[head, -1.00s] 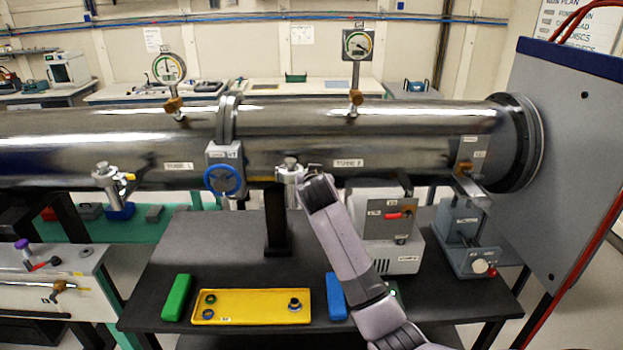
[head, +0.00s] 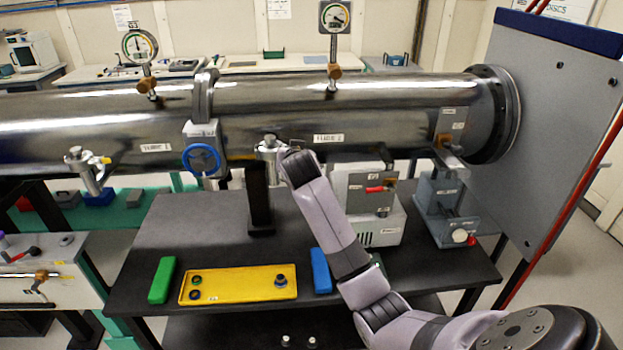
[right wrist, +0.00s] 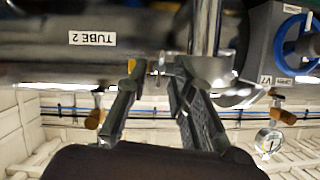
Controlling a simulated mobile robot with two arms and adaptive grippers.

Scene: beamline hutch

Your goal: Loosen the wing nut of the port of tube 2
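Tube 2 is the right section of the long steel tube (head: 390,118), named by a label that shows upside down in the right wrist view (right wrist: 93,39). Its port (head: 268,147) is a short silver fitting hanging under the tube, left of the label. My right gripper (right wrist: 158,72) is at this port, with its two dark fingers apart and a gap between the tips. A small yellowish part shows by the fingertips; I cannot tell whether it is the wing nut or whether the fingers touch it. In the head view my wrist hides the fingers. My left gripper is out of view.
A valve with a blue handwheel (head: 201,160) is left of the port. Below, the black table (head: 225,238) holds a yellow tray (head: 240,294), a green block (head: 162,280), a blue block (head: 321,270) and a grey pump box (head: 385,225). Tube 1's port (head: 85,165) is farther left.

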